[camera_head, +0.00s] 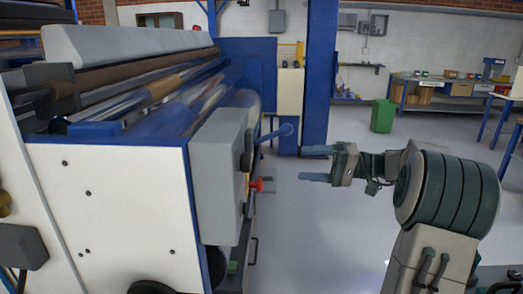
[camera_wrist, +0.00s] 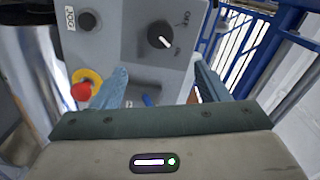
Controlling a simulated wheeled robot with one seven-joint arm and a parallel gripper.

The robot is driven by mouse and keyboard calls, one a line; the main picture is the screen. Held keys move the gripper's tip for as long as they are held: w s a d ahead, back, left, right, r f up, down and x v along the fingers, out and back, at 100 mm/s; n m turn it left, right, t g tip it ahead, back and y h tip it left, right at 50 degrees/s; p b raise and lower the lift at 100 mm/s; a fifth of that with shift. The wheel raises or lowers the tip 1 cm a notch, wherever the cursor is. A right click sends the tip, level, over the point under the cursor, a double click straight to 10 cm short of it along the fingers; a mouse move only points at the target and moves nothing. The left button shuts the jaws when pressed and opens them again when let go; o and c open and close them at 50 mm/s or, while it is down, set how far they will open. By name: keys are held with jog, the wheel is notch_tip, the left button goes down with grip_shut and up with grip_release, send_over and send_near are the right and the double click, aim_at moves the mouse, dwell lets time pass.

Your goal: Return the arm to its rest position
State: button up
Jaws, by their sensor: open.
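My gripper (camera_head: 304,164) is extended to the left in the head view, with its two blue fingers apart and nothing between them. It is to the right of the machine's grey control box (camera_head: 218,170), with a gap between. In the wrist view the open fingers (camera_wrist: 160,80) frame the lower part of the box's panel (camera_wrist: 125,45). The panel carries a black rotary knob (camera_wrist: 160,35), a red button on a yellow ring (camera_wrist: 82,89) and a dark button marked JOG (camera_wrist: 87,20). A small blue part (camera_wrist: 148,100) shows between the fingers.
The large roller machine (camera_head: 115,200) fills the left side. A blue post (camera_head: 319,75) stands behind the gripper. A green bin (camera_head: 383,115) and a workbench (camera_head: 440,92) are at the back right. The floor (camera_head: 320,225) below the gripper is clear.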

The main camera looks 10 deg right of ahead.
jog(key=s+a+f+m+g+h, duration=0.1)
jog(key=s+a+f+g+h, duration=0.1)
jog(key=s+a+f+h, duration=0.35)
jog(key=s+a+f+g+h, duration=0.2)
jog(key=s+a+f+g, duration=0.1)
jog(key=a, duration=0.6)
jog(key=s+f+t+h, duration=0.1)
jog(key=s+f+h, duration=0.2)
jog(key=s+h, duration=0.2)
jog(key=s+d+f+n+t+h, duration=0.1)
jog(key=s+f+h, duration=0.3)
jog(key=s, duration=0.5)
jog(key=shift+s+f+h+p, duration=0.25)
jog(key=shift+s+h+p, duration=0.1)
jog(key=shift+p, duration=0.05)
jog(key=shift+d, duration=0.1)
jog(key=shift+c, duration=0.3)
